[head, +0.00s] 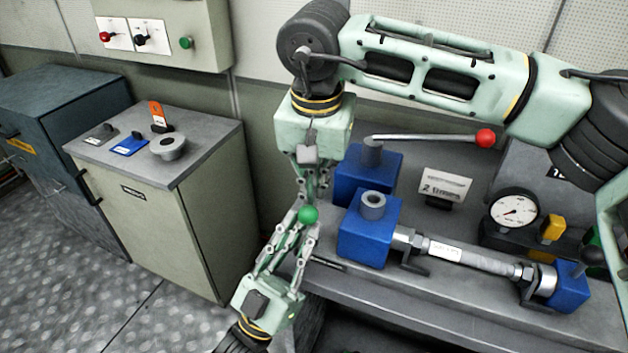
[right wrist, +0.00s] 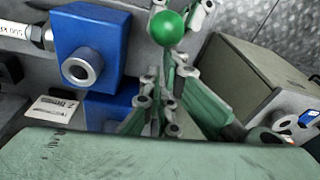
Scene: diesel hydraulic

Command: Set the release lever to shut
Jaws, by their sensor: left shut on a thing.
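The release lever appears to be the one with the green ball knob (head: 308,214), in front of the left edge of the bench. Its rod is mostly hidden by my grippers, so its angle cannot be told. My left gripper (head: 304,222) comes up from below, its fingers shut at the green knob. My right gripper (head: 313,192) points down from above, its fingertips just over the knob. In the right wrist view, the green knob (right wrist: 168,28) shows beyond the right fingertips (right wrist: 160,75). Whether the right fingers are parted is unclear.
A red-knobbed lever (head: 485,138) extends above. A gauge (head: 514,211) and card (head: 444,184) stand behind. A cabinet (head: 200,200) stands left; floor between is clear.

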